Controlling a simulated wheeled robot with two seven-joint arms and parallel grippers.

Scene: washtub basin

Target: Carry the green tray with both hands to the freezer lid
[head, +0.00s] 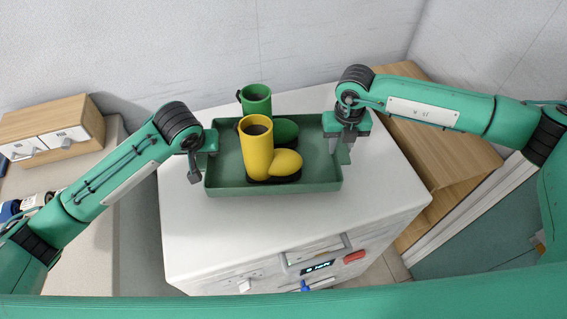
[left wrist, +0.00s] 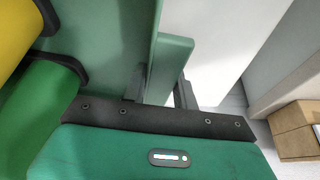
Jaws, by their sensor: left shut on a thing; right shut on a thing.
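The green tray (head: 275,188) is over the white freezer lid (head: 385,205); I cannot tell if it touches the lid. A yellow boot (head: 258,155) and a green boot (head: 256,98) are in it, the green one partly hidden behind the yellow. My left gripper (head: 198,168) is shut on the tray's left wall, and the wall also shows between its fingers in the left wrist view (left wrist: 168,70). My right gripper (head: 346,140) is shut on the tray's right wall; its fingertips are partly hidden.
A wooden drawer box (head: 45,125) stands on a counter at the left. Wooden shelving (head: 440,150) stands close to the freezer's right side. Bare lid shows in front of the tray and to its right. A wall is behind.

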